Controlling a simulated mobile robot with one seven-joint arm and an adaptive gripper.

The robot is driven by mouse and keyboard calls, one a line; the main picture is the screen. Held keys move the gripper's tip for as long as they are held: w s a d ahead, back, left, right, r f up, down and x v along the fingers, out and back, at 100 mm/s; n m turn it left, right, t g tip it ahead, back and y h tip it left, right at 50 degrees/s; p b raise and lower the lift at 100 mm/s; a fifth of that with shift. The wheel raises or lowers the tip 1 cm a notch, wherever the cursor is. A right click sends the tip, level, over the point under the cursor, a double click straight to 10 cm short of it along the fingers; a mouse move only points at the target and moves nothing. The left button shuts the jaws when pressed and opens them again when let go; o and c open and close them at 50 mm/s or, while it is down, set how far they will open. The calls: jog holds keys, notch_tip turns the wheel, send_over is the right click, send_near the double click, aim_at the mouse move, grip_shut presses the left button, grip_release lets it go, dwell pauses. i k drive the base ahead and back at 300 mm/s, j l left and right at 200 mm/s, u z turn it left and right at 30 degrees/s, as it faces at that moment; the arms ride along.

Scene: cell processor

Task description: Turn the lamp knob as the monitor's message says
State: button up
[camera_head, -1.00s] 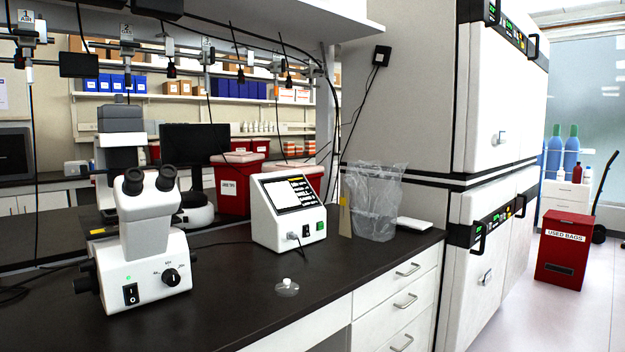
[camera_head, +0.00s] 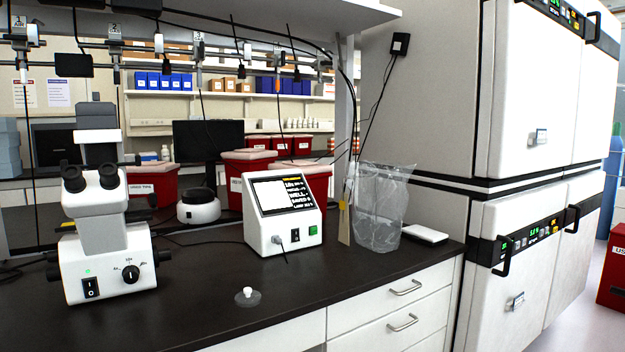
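The lamp knob (camera_head: 131,273) is a black dial with a light pointer on the front of the white microscope (camera_head: 110,260) at the left of the bench. Small marks surround it, too small to read surely. A black rocker switch (camera_head: 91,287) and a lit green light sit to its left. The monitor (camera_head: 285,195) is a white slanted box right of the microscope. Its screen has a white panel and lines of text at the right; I make out "WELL", "SAVED" and "LAMP", but the values are too small to read surely. My gripper is not in view.
A small clear dish with a white knob (camera_head: 247,296) lies on the dark bench (camera_head: 200,305) in front. A clear bag (camera_head: 380,208) stands right of the monitor, beside white incubators (camera_head: 535,90). Red bins (camera_head: 245,168) stand behind. The bench front centre is mostly clear.

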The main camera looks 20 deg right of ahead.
aim_at(52, 256)
jog(key=l, duration=1.3)
jog(key=j, duration=2.2)
jog(key=i+j, duration=0.15)
jog(key=j, duration=0.25)
jog(key=i+j, duration=0.15)
jog(key=j, duration=0.25)
jog(key=i+j+z, duration=0.1)
jog(key=j, duration=0.3)
jog(key=i+j, duration=0.15)
jog(key=i, duration=0.1)
